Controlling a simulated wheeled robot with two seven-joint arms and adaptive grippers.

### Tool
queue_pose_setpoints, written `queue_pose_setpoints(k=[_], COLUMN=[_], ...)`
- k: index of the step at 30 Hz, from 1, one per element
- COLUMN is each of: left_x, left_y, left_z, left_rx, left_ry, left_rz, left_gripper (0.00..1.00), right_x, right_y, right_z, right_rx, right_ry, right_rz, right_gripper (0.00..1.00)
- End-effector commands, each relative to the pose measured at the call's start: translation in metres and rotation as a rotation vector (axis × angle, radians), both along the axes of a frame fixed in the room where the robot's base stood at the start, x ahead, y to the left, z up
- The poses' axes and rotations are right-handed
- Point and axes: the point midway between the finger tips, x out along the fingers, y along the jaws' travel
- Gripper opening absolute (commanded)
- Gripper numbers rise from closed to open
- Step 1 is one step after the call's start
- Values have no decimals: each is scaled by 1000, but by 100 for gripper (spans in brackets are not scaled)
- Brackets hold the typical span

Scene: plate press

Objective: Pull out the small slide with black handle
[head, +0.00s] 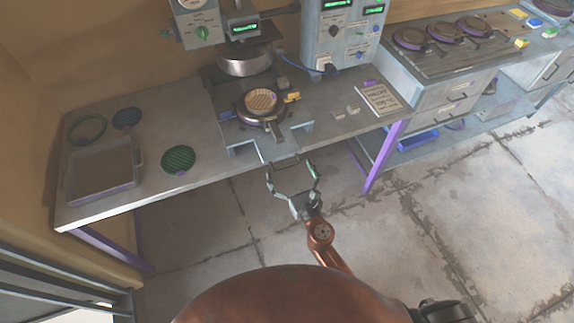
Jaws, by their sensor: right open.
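The press slide (237,118) sits on the bench under the press head (245,62). On it is a dark round plate (243,108) with a tan, waffle-patterned disc (262,101) on top. A short dark handle (276,132) points from the round plate toward the bench's front edge. A thin light metal bar (265,156) shows at the front edge, between pale brackets. My right gripper (292,170) is open and empty just in front of that edge, below and right of the dark handle, apart from it. My left gripper is not in view.
An empty grey tray (103,198) and green and blue round discs (179,159) lie at the bench's left. A control box (340,35) and a printed card (378,98) are on the right. A purple bench leg (384,158) stands right of my gripper; floor in front is clear.

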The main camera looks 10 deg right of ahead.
Motion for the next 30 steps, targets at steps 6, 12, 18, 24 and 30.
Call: queue_pose_setpoints(k=[6,12,18,24,30], left_x=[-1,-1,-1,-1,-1], left_y=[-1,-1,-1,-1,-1], left_z=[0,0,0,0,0], left_rx=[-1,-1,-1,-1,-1], left_ry=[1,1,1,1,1], left_rz=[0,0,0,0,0], left_gripper=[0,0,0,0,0], right_x=[-46,-82,-98,-101,-101], right_y=[-9,-16,-19,-20,-20], right_z=[-1,-1,0,0,0], right_rx=[-2,-4,-2,0,0], right_ry=[3,2,1,1,1], right_rz=[0,1,0,0,0], right_gripper=[99,99,99,99,99])
